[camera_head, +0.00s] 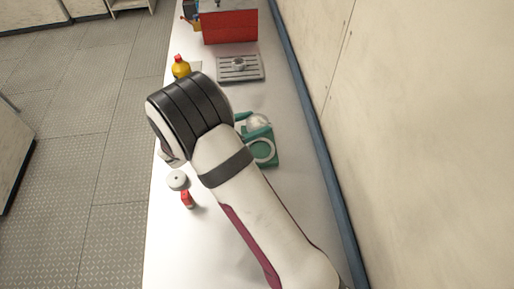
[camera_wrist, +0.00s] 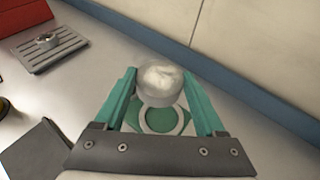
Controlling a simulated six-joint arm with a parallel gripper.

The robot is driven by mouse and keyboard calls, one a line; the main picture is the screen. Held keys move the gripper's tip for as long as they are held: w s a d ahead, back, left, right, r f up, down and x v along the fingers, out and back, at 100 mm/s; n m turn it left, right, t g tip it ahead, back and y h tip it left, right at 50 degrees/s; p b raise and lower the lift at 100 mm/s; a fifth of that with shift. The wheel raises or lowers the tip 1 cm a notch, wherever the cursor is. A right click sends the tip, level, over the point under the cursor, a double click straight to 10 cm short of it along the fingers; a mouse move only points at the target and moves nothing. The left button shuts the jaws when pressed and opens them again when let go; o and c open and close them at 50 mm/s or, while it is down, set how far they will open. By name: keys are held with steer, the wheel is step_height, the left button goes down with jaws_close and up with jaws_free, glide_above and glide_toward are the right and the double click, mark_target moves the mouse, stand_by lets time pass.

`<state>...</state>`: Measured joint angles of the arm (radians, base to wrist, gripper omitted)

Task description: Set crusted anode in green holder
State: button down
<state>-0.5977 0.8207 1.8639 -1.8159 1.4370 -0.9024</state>
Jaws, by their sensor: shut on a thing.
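The crusted anode (camera_wrist: 162,84) is a pale, round disc with a whitish, rough top. My gripper (camera_wrist: 160,77) has teal fingers and is shut on it, one finger on each side. In the head view the anode (camera_head: 258,121) shows at the tips of my gripper (camera_head: 254,124). The green holder (camera_wrist: 152,127) has a pale ring on its top and lies beneath, partly covered by the anode and fingers. It also shows in the head view (camera_head: 273,157), partly behind my arm. Whether the anode touches the holder cannot be told.
A grey slotted tray (camera_head: 225,74) with a small metal part (camera_head: 239,64) stands farther back, before a red box (camera_head: 230,27). A yellow bottle (camera_head: 181,67) stands at the left edge. A white round piece (camera_head: 177,179) and a small red item (camera_head: 187,200) are nearer. The wall borders the right.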

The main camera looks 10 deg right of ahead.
steer(key=s+d+r+m+g+h, duration=0.1)
steer(key=s+d, duration=0.2)
steer(key=d, duration=0.2)
steer(key=s+d+m+g, duration=0.1)
steer(key=s+d+g, duration=0.15)
steer(key=d, duration=0.35)
steer(key=shift+m+t, duration=0.3)
steer(key=shift+t, duration=0.15)
steer(key=w+a+f, duration=0.1)
steer(key=a+f, duration=0.1)
steer(key=a, duration=0.1)
steer(key=w+a+f, duration=0.2)
steer(key=a, duration=0.1)
steer(key=w+a+f, duration=0.1)
steer(key=a+f, duration=0.1)
steer(key=a, duration=0.2)
steer(key=shift+w+f, duration=0.3)
steer(key=shift+f, duration=0.05)
steer(key=f, duration=0.4)
steer(key=shift+a, duration=0.2)
steer(key=shift+f, duration=0.15)
jaws_free()
